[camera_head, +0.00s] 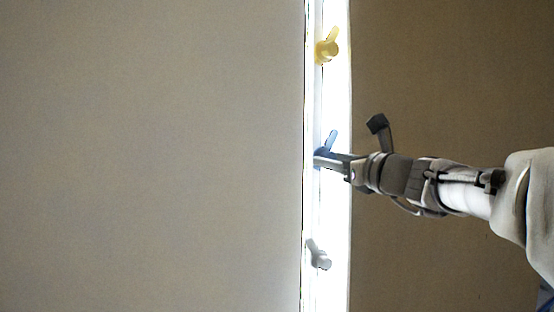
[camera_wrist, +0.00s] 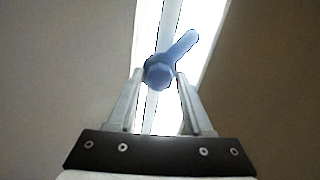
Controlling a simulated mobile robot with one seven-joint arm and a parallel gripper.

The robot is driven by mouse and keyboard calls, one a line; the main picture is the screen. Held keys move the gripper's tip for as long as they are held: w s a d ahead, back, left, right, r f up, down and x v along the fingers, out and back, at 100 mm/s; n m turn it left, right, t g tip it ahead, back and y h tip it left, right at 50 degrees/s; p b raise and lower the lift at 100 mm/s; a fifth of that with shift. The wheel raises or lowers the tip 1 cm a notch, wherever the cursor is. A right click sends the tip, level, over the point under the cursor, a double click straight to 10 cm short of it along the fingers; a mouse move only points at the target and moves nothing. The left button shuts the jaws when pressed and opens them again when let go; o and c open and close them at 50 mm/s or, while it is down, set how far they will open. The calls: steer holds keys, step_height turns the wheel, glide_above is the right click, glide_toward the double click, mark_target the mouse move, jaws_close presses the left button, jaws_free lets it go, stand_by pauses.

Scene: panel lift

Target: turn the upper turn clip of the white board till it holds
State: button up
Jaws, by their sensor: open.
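A bright white upright strip (camera_head: 335,195) runs between a large pale panel (camera_head: 150,160) and a brown surface. I cannot tell for sure which of these is the white board. Three turn clips sit along the strip: a yellow one (camera_head: 328,47) at the top, a blue one (camera_head: 331,141) in the middle, a grey one (camera_head: 319,256) below. My gripper (camera_head: 320,159) is at the blue clip, partly hiding it. In the wrist view my open fingers (camera_wrist: 159,74) stand either side of the blue knob (camera_wrist: 159,72); its lever points up and right. I cannot tell whether they touch it.
The brown surface (camera_head: 450,70) right of the strip is plain, and my arm reaches across in front of it. The yellow and grey clips stand out from the strip above and below my gripper, with clear gaps between.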

jaws_close()
steer(key=shift+f+n+b, duration=0.15)
steer(key=shift+n+b, duration=0.15)
steer(key=shift+b, duration=0.15)
steer(key=shift+n+b, duration=9.85)
steer(key=shift+n, duration=1.75)
steer(key=shift+r+n, duration=0.2)
steer(key=shift+n, duration=0.1)
